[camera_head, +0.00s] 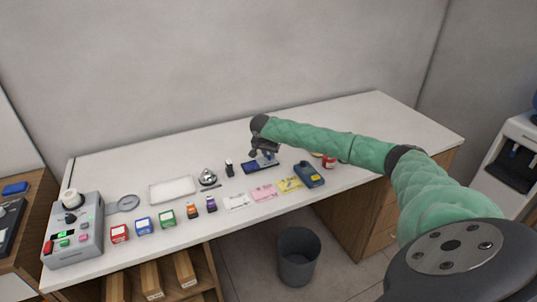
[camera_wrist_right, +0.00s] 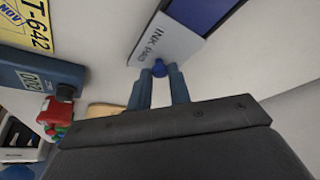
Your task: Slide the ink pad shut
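The ink pad (camera_head: 254,167) lies on the white counter, a dark blue box near the middle of the row. In the right wrist view, its grey lid (camera_wrist_right: 172,38) reads "INK PAD", and a dark blue-purple surface (camera_wrist_right: 200,12) shows beyond it. A small blue knob (camera_wrist_right: 159,68) stands at the lid's near end. My right gripper (camera_head: 264,155) reaches down over the ink pad's right end. My left gripper is in neither view.
A small black bottle (camera_head: 229,169) and a silver bell (camera_head: 208,178) stand to the left. The counter behind is clear. A bin (camera_head: 298,257) stands below.

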